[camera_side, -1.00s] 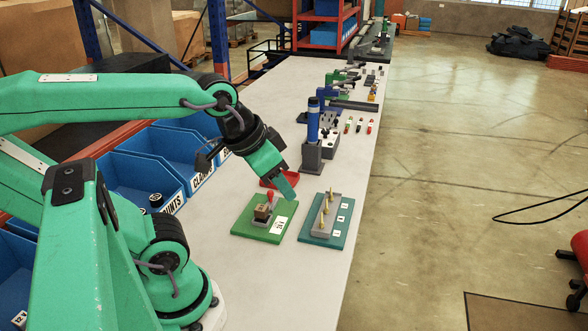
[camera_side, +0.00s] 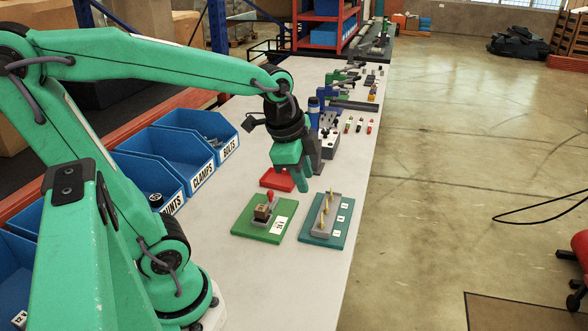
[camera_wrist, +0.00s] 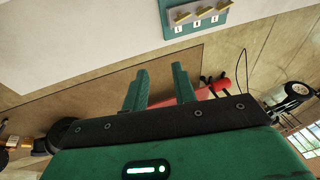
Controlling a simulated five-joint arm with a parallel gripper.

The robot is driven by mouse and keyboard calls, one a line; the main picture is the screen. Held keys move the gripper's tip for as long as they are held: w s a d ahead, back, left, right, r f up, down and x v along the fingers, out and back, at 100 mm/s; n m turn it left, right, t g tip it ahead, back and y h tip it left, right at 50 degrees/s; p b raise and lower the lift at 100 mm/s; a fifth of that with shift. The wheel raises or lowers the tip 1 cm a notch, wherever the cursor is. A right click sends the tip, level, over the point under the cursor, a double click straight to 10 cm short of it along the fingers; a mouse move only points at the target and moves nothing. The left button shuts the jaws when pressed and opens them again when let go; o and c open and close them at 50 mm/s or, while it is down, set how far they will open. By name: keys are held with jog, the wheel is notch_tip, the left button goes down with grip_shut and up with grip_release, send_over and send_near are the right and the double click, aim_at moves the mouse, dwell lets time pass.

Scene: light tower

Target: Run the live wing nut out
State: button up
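I cannot tell which one is live. A green board (camera_side: 245,234) to the left carries a brown block, a red-topped part and a white label. My gripper (camera_side: 303,186) points down above the table, behind and left of the teal board. In the wrist view its fingers (camera_wrist: 157,80) are apart with nothing between them.
A red tray (camera_side: 277,181) lies below and left of my gripper. A blue post on a grey base (camera_side: 313,150) stands just behind it. Blue bins (camera_side: 170,160) line the left side. White table is clear in front of the boards.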

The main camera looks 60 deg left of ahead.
jog(key=w+a+f+m+g, duration=0.25)
jog(key=w+f+m, duration=0.2)
jog(key=m, duration=0.25)
jog(key=m+g, duration=0.1)
jog(key=m, duration=0.7)
send_over(322, 217)
jog(key=shift+f, duration=3.3)
jog(key=shift+f, duration=0.15)
jog(key=shift+f, duration=3.75)
grip_shut()
